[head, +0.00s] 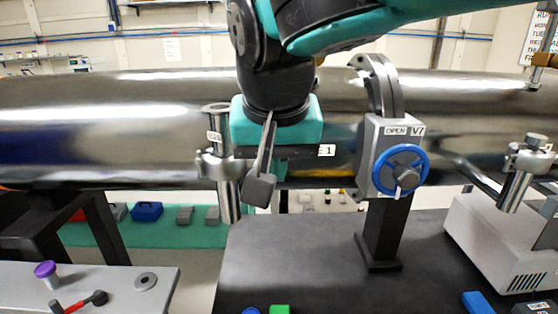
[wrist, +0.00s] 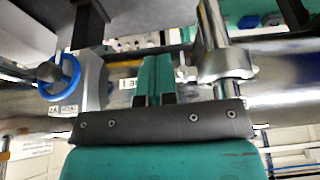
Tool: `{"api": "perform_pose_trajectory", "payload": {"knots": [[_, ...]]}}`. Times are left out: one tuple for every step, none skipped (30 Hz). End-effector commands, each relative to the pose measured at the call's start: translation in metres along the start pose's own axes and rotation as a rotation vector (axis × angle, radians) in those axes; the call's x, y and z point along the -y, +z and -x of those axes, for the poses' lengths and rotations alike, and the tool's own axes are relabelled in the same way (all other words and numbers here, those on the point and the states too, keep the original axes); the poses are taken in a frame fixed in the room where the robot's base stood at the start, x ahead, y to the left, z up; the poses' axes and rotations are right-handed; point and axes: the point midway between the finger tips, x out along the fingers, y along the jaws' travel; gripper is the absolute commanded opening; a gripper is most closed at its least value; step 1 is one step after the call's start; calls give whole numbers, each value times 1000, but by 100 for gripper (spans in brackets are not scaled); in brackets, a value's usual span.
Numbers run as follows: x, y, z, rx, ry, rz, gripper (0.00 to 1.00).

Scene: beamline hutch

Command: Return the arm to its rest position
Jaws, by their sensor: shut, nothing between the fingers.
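My arm comes in from the top right of the head view and bends down in front of the large metal pipe (head: 95,125). My gripper shows in the wrist view (wrist: 157,68), with its two teal fingers close together, shut and empty. In the head view its teal body is over the pipe's middle, but the fingertips are hidden. A clamp fitting (head: 218,165) is just left of the gripper there.
Right of the gripper stands a valve with a blue handwheel (head: 401,170), labelled OPEN and V7. A black bench (head: 310,260) lies below. A grey table (head: 115,290) at lower left holds a purple-capped item (head: 46,272). A white box (head: 495,245) is at right.

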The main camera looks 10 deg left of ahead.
Motion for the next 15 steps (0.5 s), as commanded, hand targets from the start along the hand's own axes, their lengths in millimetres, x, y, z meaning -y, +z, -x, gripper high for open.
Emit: {"api": "perform_pose_trajectory", "payload": {"knots": [[1,4,8,-4,-4,1,0],[2,3,17,-6,-6,0,0],[2,3,27,-5,-6,0,0],[1,3,35,-3,-5,-2,0],[1,2,42,-4,-4,-2,0],[0,2,52,-3,-4,-3,0],[0,2,58,-3,-4,-3,0],[0,2,65,-3,-2,-5,0],[0,2,73,-3,-1,-4,0],[0,2,78,-1,-2,-5,0],[-1,2,82,-1,-1,-5,0],[-1,1,88,-1,0,-5,0],[-1,1,91,-1,1,-5,0],[-1,1,94,-1,1,-4,0],[-1,2,97,0,1,-5,0]]}}
